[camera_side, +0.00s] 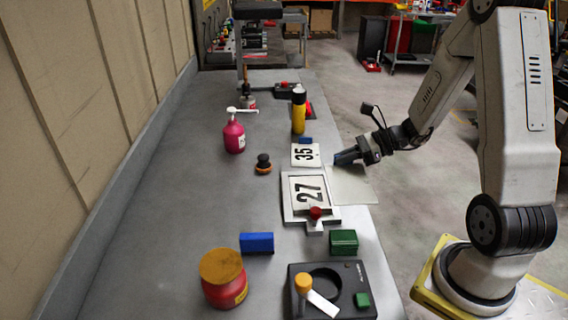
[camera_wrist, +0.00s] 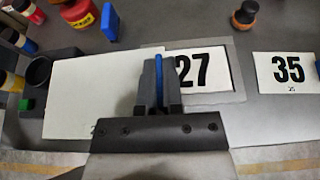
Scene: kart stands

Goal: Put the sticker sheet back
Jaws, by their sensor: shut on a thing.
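A white sticker sheet (camera_side: 352,186) hangs pale and mostly blank by my gripper in the side view, at the bench's right edge. In the wrist view the sheet (camera_wrist: 95,95) spreads left of the fingers, with a small partly hidden mark at its lower edge. My gripper (camera_side: 345,157) is shut on a narrow blue strip (camera_wrist: 159,80) that seems to be the sheet's edge piece. A framed board with a white "27" sheet (camera_side: 309,191) lies beside it; a white "35" sheet (camera_side: 305,155) lies farther back.
A red-knobbed part (camera_side: 315,213) sits at the board's near side. A green box (camera_side: 343,242), a blue block (camera_side: 257,243), a red jar (camera_side: 225,285) and a black tray (camera_side: 352,275) stand nearer. A yellow bottle (camera_side: 298,110) stands behind. The bench's left middle is clear.

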